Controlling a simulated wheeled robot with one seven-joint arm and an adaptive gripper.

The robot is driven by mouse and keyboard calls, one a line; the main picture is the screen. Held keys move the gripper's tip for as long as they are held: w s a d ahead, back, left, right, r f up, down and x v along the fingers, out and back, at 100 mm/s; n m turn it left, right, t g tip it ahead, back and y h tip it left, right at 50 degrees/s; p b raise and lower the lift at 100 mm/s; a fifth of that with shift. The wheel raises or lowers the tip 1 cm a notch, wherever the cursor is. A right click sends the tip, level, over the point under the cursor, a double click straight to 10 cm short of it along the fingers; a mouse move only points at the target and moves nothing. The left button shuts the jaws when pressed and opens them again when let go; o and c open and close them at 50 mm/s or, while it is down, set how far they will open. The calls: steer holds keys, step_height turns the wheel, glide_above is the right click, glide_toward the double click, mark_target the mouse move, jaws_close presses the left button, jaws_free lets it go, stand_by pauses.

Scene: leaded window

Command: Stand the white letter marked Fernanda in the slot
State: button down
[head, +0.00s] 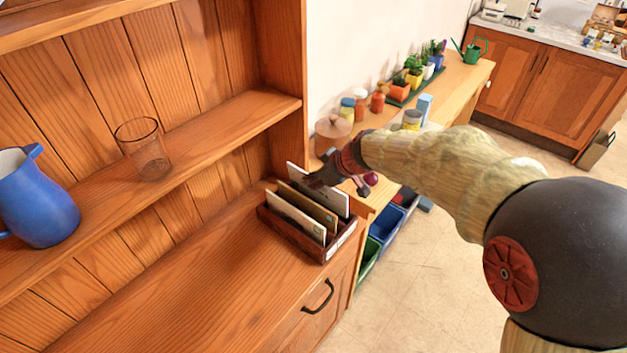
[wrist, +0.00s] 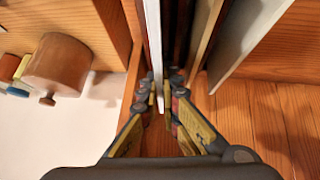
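A dark wooden letter rack (head: 318,251) stands on the dresser top and holds several upright letters. A white letter (head: 297,177) stands tilted at its back right side; its lower edge is hidden. My gripper (head: 318,180) is at the upper part of this letter. In the wrist view the white letter (wrist: 154,45) shows edge-on and runs between the two fingertips of my gripper (wrist: 160,95), which are close together. I cannot tell whether the pads touch it. No name is readable on any letter. A tan letter (head: 308,206) and another white letter (head: 294,214) stand nearer the front.
A blue jug (head: 40,205) and a clear brown glass (head: 146,155) stand on the shelf at the left. A wooden pot (head: 332,132), jars and plants stand on the bench beyond. The dresser top (head: 190,290) left of the rack is clear.

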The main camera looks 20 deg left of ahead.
steer(key=shift+f+b, duration=1.8)
steer(key=shift+b, duration=0.2)
steer(key=c, duration=2)
jaws_free()
steer(key=shift+c, duration=0.2)
steer(key=shift+o, duration=0.4)
steer(key=v, duration=1.2)
